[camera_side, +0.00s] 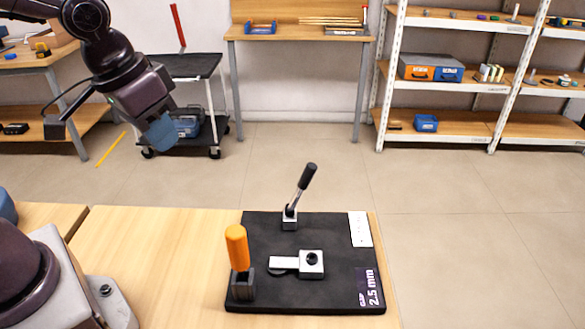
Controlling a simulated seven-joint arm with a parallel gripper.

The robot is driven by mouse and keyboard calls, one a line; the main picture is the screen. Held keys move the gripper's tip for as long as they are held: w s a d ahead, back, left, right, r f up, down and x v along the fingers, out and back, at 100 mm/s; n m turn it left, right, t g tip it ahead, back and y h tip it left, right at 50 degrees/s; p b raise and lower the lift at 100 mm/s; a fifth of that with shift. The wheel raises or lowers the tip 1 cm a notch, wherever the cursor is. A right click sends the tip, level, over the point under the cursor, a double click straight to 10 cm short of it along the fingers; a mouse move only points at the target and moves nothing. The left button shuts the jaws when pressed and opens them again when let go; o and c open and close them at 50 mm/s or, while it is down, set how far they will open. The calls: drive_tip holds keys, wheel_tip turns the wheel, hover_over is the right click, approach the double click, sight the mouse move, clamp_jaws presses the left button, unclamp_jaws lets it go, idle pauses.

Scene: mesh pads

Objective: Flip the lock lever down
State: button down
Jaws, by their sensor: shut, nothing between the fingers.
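A lever with a black grip (306,177) and a metal shank rises from a small metal block at the back of a black board (330,225). It stands raised, leaning to the right. I take it to be the lock lever. In front of it, a metal clamp-like block (312,264) with a dark round hole and a flat bar lies on the board. My gripper (163,134) is up at the upper left, well away from the board and lever. It is shut and empty; its fingertips show as a small blue shape.
An orange-handled tool (237,247) stands upright in a dark holder at the board's front left. A white label and a "2.5 mm" label (369,287) lie along the board's right side. The wooden table (150,255) is clear left of the board. Shelves and a cart stand behind.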

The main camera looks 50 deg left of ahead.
drive_tip(key=w+d+f+n+t, duration=0.1)
drive_tip(key=w+f+n+t, duration=0.1)
drive_tip(key=w+f+n, duration=0.2)
drive_tip(key=w+n, duration=0.3)
drive_tip(key=w, duration=0.5)
drive_tip(key=shift+w+d+f+n+t, duration=0.2)
drive_tip(key=shift+w+n+t, duration=0.15)
drive_tip(key=shift+n+t, duration=0.05)
approach(301, 189)
drive_tip(key=w+a+f, duration=0.1)
drive_tip(key=a+f, duration=0.1)
drive_tip(key=a, duration=0.2)
drive_tip(key=w+d+f, duration=0.1)
drive_tip(key=w+d, duration=0.2)
drive_tip(key=shift+f, duration=0.4)
drive_tip(key=shift+w+d, duration=0.1)
drive_tip(key=shift+d, duration=0.05)
